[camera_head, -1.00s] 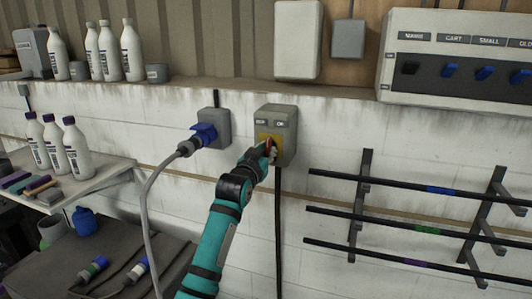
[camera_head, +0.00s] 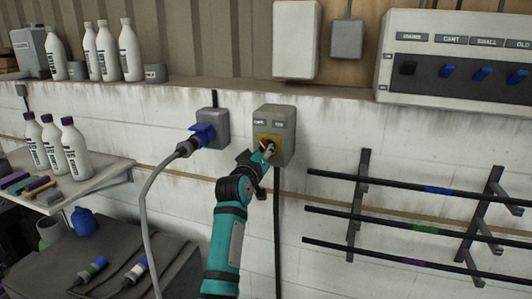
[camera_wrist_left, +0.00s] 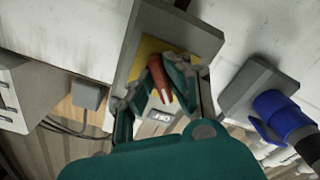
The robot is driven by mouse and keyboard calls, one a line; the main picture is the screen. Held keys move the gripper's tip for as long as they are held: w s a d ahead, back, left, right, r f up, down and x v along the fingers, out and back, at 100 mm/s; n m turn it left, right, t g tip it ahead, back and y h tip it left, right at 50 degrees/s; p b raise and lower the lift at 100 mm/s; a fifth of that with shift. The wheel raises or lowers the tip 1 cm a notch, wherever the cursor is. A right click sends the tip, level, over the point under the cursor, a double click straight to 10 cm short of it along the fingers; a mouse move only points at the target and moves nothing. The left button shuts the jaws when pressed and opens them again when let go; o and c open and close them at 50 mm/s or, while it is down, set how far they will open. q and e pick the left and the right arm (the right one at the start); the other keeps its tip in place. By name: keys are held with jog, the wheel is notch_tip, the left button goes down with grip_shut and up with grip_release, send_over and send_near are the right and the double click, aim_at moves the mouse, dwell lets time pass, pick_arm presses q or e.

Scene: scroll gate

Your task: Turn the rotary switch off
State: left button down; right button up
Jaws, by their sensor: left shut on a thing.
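The rotary switch is a grey wall box (camera_head: 286,122) with a yellow plate (camera_head: 264,139) and a red handle (camera_head: 266,146). Two small labels sit above the plate; I cannot read them surely. In the left wrist view the red handle (camera_wrist_left: 160,78) stands out from the yellow plate (camera_wrist_left: 150,48), slanted. My left gripper (camera_head: 267,151) is at the switch, with its fingers (camera_wrist_left: 158,90) shut around the red handle. The fingers partly cover the handle in the head view. My right gripper is not in view.
A grey socket box (camera_head: 214,128) with a blue plug (camera_head: 203,133) and hanging cable is left of the switch. A rack of black bars (camera_head: 400,220) is on the right. A breaker panel (camera_head: 450,70) is above right. Bottles (camera_head: 70,150) stand on a shelf at left.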

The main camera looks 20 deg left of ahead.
pick_arm(q)
jog(key=shift+f, duration=0.1)
dwell(0.4)
jog(key=c, duration=1.3)
grip_release()
jog(key=shift+c, duration=0.2)
jog(key=s, duration=1.2)
jog(key=shift+a, duration=0.2)
